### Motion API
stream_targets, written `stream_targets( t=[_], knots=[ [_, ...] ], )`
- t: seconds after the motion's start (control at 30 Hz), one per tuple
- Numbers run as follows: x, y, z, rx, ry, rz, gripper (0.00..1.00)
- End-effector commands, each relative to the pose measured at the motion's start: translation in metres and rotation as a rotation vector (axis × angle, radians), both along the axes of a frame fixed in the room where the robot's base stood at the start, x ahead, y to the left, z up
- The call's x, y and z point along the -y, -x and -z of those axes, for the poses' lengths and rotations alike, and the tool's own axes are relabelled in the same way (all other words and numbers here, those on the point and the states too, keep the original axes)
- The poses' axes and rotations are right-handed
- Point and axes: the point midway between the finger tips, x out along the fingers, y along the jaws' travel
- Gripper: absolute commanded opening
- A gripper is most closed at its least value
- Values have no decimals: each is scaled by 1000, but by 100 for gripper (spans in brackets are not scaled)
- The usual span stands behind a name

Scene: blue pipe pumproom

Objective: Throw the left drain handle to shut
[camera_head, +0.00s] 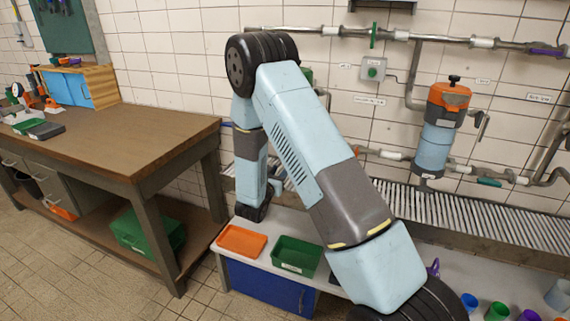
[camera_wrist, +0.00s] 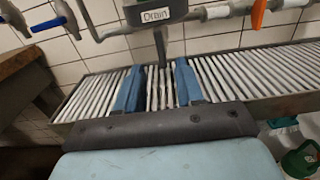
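In the wrist view, a grey part with a white "Drain" label (camera_wrist: 155,15) is at the top centre, on piping above the slatted trough. A blue handle (camera_wrist: 68,18) is at the upper left, and an orange handle (camera_wrist: 258,14) is at the upper right. I cannot tell which of these is the left drain handle. My gripper (camera_wrist: 157,66) has two blue fingers apart, with bare slats showing between them. It is below the label and touches neither handle. In the head view my arm hides most of the drain piping there.
The slatted trough (camera_head: 480,222) runs along the tiled wall. Below it, a bench carries an orange tray (camera_head: 241,241), a green bin (camera_head: 296,255) and several cups at the right. A wooden workbench (camera_head: 110,140) stands left. An orange-topped canister (camera_head: 436,145) hangs on the wall piping.

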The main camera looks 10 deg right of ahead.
Motion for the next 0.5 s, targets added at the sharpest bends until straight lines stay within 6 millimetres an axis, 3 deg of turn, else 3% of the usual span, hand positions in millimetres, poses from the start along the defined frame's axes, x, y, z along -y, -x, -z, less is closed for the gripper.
stream_targets(
  t=[0.3,0.5],
  knots=[
    [32,-43,0,1,-2,2,37],
    [42,-59,0,1,-1,1,37]
  ],
)
